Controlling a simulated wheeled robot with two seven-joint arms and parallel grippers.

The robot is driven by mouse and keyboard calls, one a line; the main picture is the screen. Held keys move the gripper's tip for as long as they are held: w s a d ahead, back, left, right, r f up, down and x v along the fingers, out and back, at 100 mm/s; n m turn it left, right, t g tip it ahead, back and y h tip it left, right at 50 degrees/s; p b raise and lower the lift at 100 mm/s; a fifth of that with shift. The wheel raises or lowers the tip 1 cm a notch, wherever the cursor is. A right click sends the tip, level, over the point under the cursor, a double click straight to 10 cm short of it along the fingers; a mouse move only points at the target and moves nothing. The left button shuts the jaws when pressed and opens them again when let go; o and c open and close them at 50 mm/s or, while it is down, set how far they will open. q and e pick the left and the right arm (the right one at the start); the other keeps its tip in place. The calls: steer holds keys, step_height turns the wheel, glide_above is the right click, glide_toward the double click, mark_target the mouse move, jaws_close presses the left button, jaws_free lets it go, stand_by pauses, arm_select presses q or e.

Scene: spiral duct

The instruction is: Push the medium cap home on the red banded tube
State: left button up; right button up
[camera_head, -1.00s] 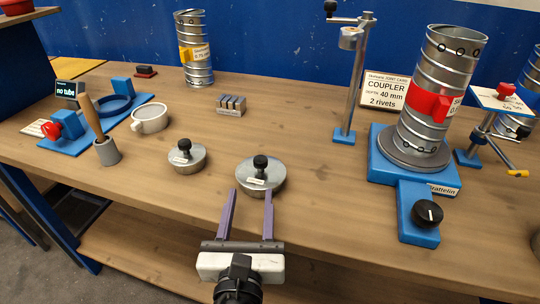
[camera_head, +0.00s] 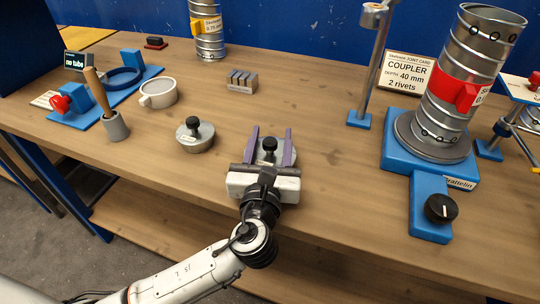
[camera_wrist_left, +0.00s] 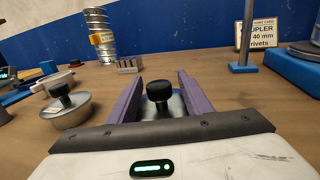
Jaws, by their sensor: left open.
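The red banded tube (camera_head: 465,75) stands upright, leaning in the picture, on a round grey plate on a blue stand at the right. Its top looks open. Two metal caps with black knobs lie on the table: one at the middle left (camera_head: 196,135), the other (camera_head: 268,150) between the fingers of my left gripper (camera_head: 271,134). In the left wrist view that cap's black knob (camera_wrist_left: 160,91) stands between the two purple fingers, apart from both. The left gripper is open. The gripper body hides part of this cap, and I cannot read the labels. My right gripper is not in view.
A yellow banded tube (camera_head: 207,30) stands at the back. Grey blocks (camera_head: 242,81), a grey cup (camera_head: 158,92) and a wooden-handled tool (camera_head: 113,122) are on the table. A metal post (camera_head: 375,70) stands left of the blue stand (camera_head: 430,205). Table between cap and stand is clear.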

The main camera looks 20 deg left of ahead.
arm_select(q)
steer(key=shift+w+a, duration=0.15)
steer(key=shift+w, duration=0.45)
jaws_close()
